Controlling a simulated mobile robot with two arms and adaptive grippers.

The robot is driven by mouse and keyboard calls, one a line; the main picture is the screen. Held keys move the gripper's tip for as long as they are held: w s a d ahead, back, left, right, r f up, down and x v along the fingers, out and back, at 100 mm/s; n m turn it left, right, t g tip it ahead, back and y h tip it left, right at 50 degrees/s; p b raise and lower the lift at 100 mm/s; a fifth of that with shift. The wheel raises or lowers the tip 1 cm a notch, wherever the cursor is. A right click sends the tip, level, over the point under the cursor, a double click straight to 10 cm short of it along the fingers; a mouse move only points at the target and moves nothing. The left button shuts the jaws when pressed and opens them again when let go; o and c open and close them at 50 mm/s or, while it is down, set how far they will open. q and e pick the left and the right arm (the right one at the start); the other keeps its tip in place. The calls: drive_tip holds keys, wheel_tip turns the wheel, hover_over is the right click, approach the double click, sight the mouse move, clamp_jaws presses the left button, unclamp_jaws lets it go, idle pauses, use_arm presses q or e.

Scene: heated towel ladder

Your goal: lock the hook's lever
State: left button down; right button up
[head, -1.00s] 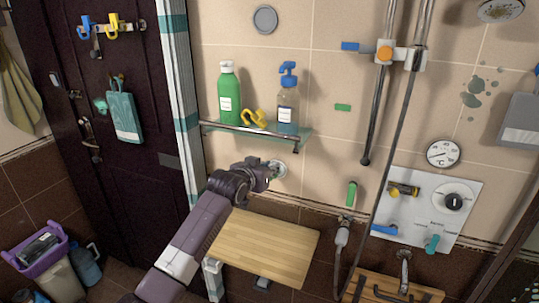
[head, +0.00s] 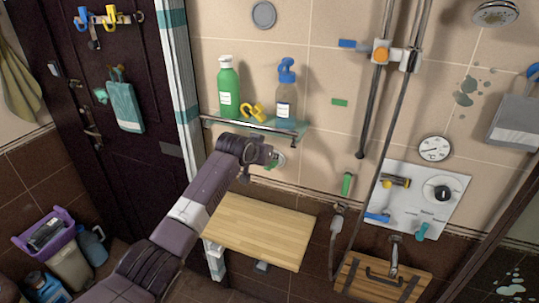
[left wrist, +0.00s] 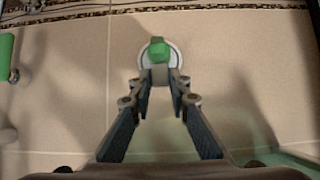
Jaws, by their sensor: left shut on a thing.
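The hook (head: 280,158) is a small pale round disc on the tiled wall, just below the glass shelf. Its green lever (head: 271,165) shows beside my left gripper (head: 268,156). In the left wrist view, the disc (left wrist: 144,60) is straight ahead with the green lever (left wrist: 159,50) in front of it. My left gripper (left wrist: 162,82) has its fingertips close together at the lever's near end, shut on it. The fingertips partly hide the hook's body. My right gripper is not in view.
The glass shelf (head: 225,125) above holds a green bottle (head: 228,88), a spray bottle (head: 286,92) and a yellow hook (head: 254,111). A wooden seat (head: 260,230) lies below my arm. The shower hose and control panel (head: 425,185) are to the right.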

use_arm(q)
drive_tip(key=c, duration=1.8)
unclamp_jaws()
drive_tip(key=shift+s, duration=0.1)
drive_tip(key=v, duration=1.1)
drive_tip(key=shift+s+r, duration=0.2)
drive_tip(key=shift+s, duration=0.15)
drive_tip(key=shift+a, duration=0.15)
